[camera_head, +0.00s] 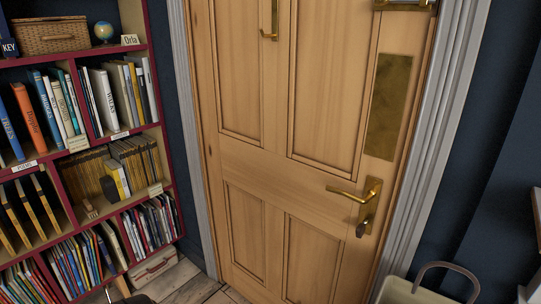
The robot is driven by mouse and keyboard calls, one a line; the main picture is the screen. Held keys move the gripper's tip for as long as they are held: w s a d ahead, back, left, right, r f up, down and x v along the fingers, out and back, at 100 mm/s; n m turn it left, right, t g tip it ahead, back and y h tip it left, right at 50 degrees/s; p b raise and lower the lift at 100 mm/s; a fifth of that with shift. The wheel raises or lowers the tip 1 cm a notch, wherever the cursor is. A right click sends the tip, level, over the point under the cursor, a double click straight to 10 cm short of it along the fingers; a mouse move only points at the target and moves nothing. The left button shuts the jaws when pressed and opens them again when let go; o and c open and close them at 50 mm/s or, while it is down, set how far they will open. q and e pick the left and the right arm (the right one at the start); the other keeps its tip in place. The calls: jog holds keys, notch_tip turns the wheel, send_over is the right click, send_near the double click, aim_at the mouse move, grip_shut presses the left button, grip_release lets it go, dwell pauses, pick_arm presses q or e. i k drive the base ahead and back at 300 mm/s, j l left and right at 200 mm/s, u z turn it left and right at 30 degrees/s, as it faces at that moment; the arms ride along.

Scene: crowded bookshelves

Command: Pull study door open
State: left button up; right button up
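The study door (275,155) is a light wooden panelled door in the middle of the head view. It looks shut within its pale grey frame (440,130). A brass lever handle (350,193) sits on a brass backplate at the door's right side, its lever pointing left. A flat brass plate (388,107) is fixed above the handle. Neither of my grippers shows in this view, and nothing touches the handle.
A dark red bookshelf (168,165) packed with books stands left of the door. A cream container (408,292) with a dark curved handle stands at the lower right, close to the door frame. A bit of wooden floor (205,290) shows at the lower left.

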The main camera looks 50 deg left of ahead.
aim_at(298, 99)
jog(key=u, duration=1.5)
